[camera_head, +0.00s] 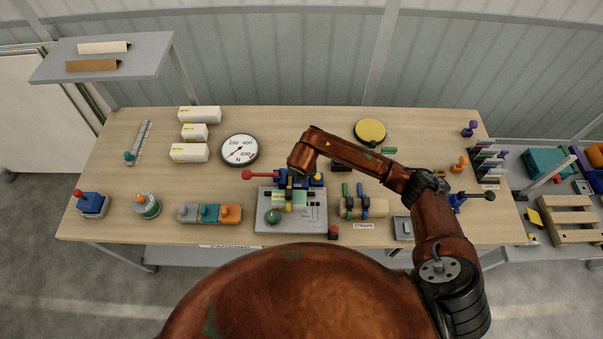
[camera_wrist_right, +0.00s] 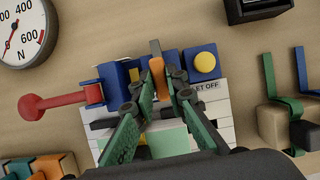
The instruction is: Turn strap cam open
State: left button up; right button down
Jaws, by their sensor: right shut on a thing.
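In the right wrist view an orange upright piece (camera_wrist_right: 157,72), which looks like the cam's lever, stands between the fingertips of my right gripper (camera_wrist_right: 160,82). The gripper is shut on it. Behind it is a blue block (camera_wrist_right: 187,68) with a yellow round button (camera_wrist_right: 204,62). A red-knobbed lever (camera_wrist_right: 60,103) sticks out to the left from another blue part. In the head view my right gripper (camera_head: 300,178) reaches down over the grey fixture (camera_head: 300,223), and my arm hides part of it. My left gripper is not in view.
Straps on a beige block (camera_head: 363,207) lie right of the fixture, with a red button (camera_head: 334,231) nearby. Orange and teal blocks (camera_head: 209,214) lie to its left. A round dial (camera_head: 239,150) stands behind left. The front right holds a grey plate (camera_head: 403,228).

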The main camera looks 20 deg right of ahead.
jog(key=shift+m, duration=0.3)
jog(key=c, duration=1.9)
grip_release()
jog(key=shift+c, duration=0.2)
jog(key=v, duration=1.2)
jog(key=shift+w+a, duration=0.1)
